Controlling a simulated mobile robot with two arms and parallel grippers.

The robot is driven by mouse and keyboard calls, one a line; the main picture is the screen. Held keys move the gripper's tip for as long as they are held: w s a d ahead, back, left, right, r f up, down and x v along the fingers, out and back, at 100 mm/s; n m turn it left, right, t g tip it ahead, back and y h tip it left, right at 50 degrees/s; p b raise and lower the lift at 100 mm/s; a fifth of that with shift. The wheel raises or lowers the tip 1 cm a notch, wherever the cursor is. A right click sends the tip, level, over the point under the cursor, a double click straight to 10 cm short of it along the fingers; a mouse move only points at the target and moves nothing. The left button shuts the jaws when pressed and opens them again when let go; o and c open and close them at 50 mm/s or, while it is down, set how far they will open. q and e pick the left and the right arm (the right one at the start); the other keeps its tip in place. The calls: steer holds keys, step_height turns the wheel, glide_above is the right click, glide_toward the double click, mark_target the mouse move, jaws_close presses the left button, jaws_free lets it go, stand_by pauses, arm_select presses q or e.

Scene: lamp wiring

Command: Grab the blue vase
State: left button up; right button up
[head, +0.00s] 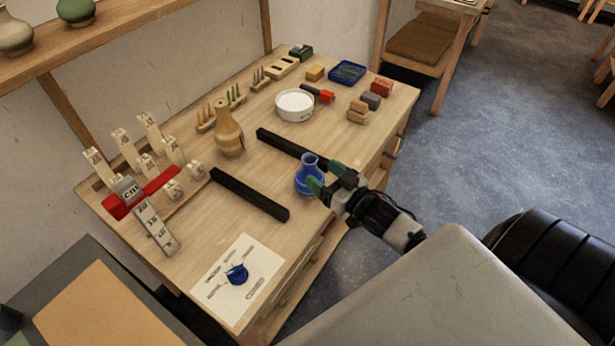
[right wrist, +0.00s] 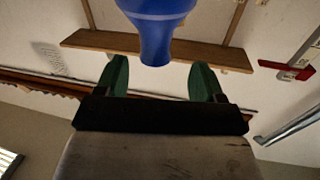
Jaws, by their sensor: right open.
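The blue vase (head: 305,181), with a round body and narrow neck, stands upright near the front edge of the workbench. My right gripper (head: 325,175) is beside it on its right, with green fingertips close to the vase. In the right wrist view the fingers (right wrist: 157,80) are spread apart. The vase's blue neck (right wrist: 156,42) shows there between and just beyond the fingertips, with clear gaps to both sides. Whether a finger touches the vase in the head view I cannot tell. My left gripper is not in view.
Two black bars (head: 249,194) lie on the bench (head: 205,235) left of and behind the vase. A tan vase (head: 228,135), a white bowl (head: 294,106) and small blocks stand further back. A paper sheet with a blue drawing (head: 238,278) lies at the front left.

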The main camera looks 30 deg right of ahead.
mark_target(315, 165)
steer(key=shift+w+a+r, duration=0.1)
steer(key=shift+w, duration=0.4)
steer(key=w+p, duration=0.1)
steer(key=w, duration=0.3)
steer(key=shift+w+p, duration=0.15)
steer(key=shift+p, duration=0.2)
steer(key=shift+w+a+f, duration=0.15)
steer(key=shift+w+f, duration=0.05)
steer(key=shift+w, duration=0.1)
steer(key=shift+s, duration=0.1)
steer(key=shift+c, duration=1.2)
steer(key=shift+r, duration=0.1)
jaws_close()
